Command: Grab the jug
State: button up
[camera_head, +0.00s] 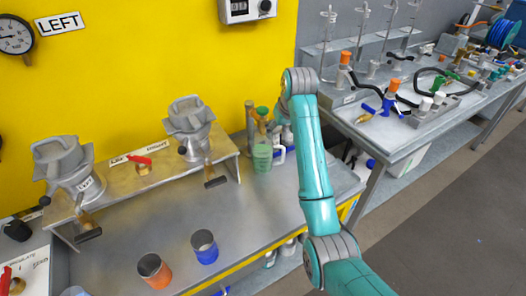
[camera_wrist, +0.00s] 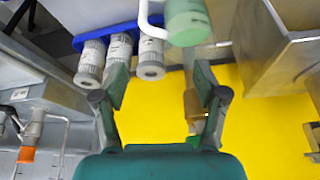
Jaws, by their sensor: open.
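The jug (camera_head: 262,157) is pale green with a white handle and stands on the grey bench near its back right, by the yellow wall. In the wrist view the green jug (camera_wrist: 187,22) and its white handle are at the top, partly cut off by the frame edge. My gripper (camera_wrist: 160,78) is open and empty, its two fingers spread with yellow wall behind them. The jug lies beyond the fingertips, apart from them. In the head view my gripper is largely hidden by my wrist, just right of and above the jug.
A blue rack with grey-white cylinders (camera_wrist: 92,62) is beside the jug. A brown bottle (camera_wrist: 195,105) shows by the right finger. A metal stand (camera_head: 140,172) with two grey funnels is left of the jug. Orange (camera_head: 155,271) and blue (camera_head: 205,247) cups stand at the front.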

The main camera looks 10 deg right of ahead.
aim_at(268, 156)
jog(key=x, duration=1)
jog(key=shift+f, duration=0.2)
jog(key=shift+w, duration=0.1)
grip_shut()
